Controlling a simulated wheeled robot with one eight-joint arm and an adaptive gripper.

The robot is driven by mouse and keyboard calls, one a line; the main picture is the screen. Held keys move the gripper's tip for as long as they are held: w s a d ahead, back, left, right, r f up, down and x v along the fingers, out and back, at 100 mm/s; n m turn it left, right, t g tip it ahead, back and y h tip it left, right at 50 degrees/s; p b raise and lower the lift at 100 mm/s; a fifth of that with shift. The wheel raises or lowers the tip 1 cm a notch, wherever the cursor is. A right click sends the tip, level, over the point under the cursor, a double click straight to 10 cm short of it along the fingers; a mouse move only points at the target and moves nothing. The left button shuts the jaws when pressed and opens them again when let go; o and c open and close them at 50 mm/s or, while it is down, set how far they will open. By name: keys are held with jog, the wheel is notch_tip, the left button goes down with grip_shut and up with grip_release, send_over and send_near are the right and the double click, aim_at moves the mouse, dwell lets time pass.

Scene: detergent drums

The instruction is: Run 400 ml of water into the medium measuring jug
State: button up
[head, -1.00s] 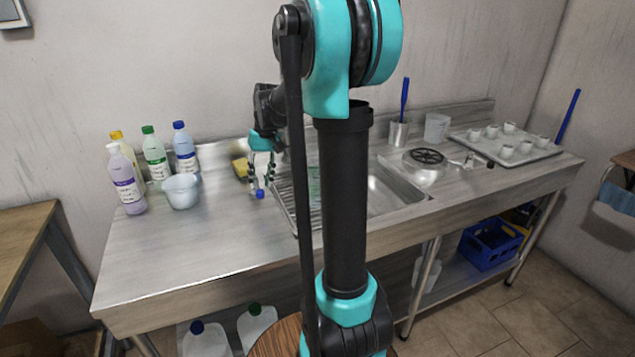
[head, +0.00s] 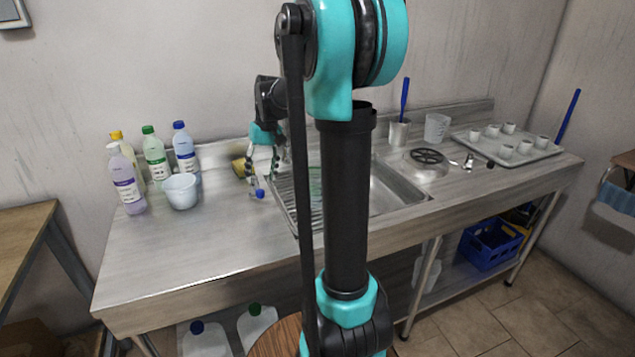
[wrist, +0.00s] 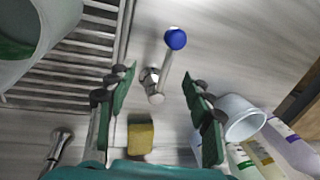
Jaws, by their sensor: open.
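A chrome tap lever with a blue knob (head: 260,193) stands by the left edge of the sink unit. In the wrist view the blue knob (wrist: 176,39) and its stem lie between and just beyond my fingers. My gripper (head: 263,172) is open and empty above the lever; its green-padded fingers also show in the wrist view (wrist: 158,75). A greenish see-through vessel (head: 314,187) stands on the ribbed drainer, partly hidden by my arm. A large pale vessel with a green patch (wrist: 35,35) is cut off in the wrist view. I cannot tell which is the medium jug.
A pale jug (head: 181,191) stands before several detergent bottles (head: 155,155). A yellow sponge (wrist: 141,136) lies near the lever. The sink basin (head: 390,188) is right of my arm. Another jug (head: 436,127) and a tray of cups (head: 540,151) are farther right. The front-left counter is clear.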

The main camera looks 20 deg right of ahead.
jog(key=shift+d+r, duration=0.2)
jog(key=shift+r, duration=0.45)
jog(key=shift+d+r, duration=0.15)
jog(key=shift+r, duration=0.45)
